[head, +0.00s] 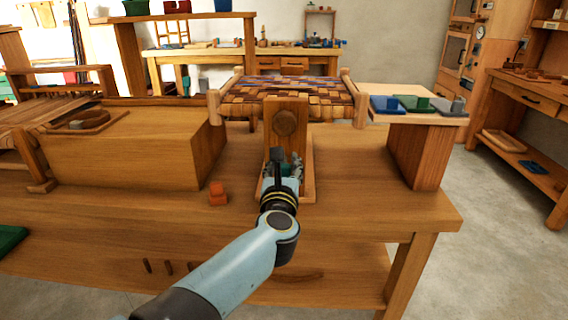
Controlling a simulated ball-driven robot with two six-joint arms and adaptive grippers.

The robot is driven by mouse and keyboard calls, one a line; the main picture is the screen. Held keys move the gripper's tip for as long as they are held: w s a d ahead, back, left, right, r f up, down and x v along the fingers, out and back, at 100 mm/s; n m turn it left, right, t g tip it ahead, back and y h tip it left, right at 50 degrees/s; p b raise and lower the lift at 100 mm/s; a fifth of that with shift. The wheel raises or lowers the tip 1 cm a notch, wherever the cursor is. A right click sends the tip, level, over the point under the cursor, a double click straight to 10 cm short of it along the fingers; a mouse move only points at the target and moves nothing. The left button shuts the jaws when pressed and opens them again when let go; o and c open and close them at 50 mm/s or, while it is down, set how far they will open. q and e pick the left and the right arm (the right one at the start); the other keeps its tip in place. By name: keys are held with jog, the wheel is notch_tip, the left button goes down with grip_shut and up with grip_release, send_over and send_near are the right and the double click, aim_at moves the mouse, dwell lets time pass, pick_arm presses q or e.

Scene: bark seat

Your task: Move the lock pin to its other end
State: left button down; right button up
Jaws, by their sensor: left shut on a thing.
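A wooden upright block (298,110) with a round dark disc (284,123) stands on a small wooden base board (308,187) on the bench. My left gripper (283,162) is low in front of the upright, above the base board. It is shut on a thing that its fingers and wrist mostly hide. The thing appears to be the lock pin, but I cannot make out its shape or which end it is at. My right gripper is not in view.
A large wooden box (125,160) stands left on the bench (345,200). A woven bark seat (285,97) is behind the upright. A side stand (418,150) holds coloured trays. The bench's right front is clear.

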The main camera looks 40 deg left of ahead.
pick_arm(q)
jog(key=c, duration=0.9)
grip_release()
jog(key=shift+s+d, duration=0.1)
jog(key=shift+s, duration=0.05)
jog(key=v, duration=0.7)
jog(key=shift+s+d, duration=0.2)
jog(key=shift+s, duration=0.05)
jog(key=shift+f, duration=0.15)
